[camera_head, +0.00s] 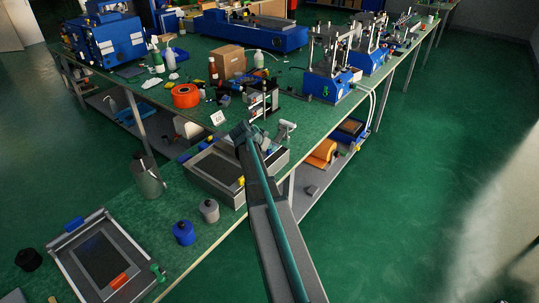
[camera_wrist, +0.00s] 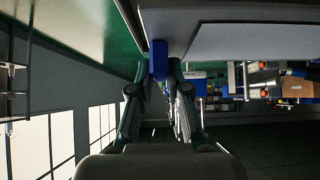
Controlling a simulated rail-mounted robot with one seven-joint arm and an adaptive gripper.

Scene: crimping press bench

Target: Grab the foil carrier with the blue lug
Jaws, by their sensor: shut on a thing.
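In the wrist view, a blue lug (camera_wrist: 159,57) sits between the tips of my gripper (camera_wrist: 160,70), with one finger on each side. The lug stands against a broad pale grey panel (camera_wrist: 245,42), which looks like part of the carrier body. My gripper is shut on the lug. In the head view, my arm reaches over the bench and ends near a grey framed tray (camera_head: 215,167) with a dark inset and yellow knobs. The fingers and the held lug cannot be made out there; my arm covers part of that tray.
A similar frame (camera_head: 101,258) with blue and orange parts lies at the near left. A blue-capped jar (camera_head: 184,233) and a grey jar (camera_head: 209,210) stand between. An orange spool (camera_head: 186,95) and blue presses (camera_head: 331,84) stand farther back. Floor right of the bench is clear.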

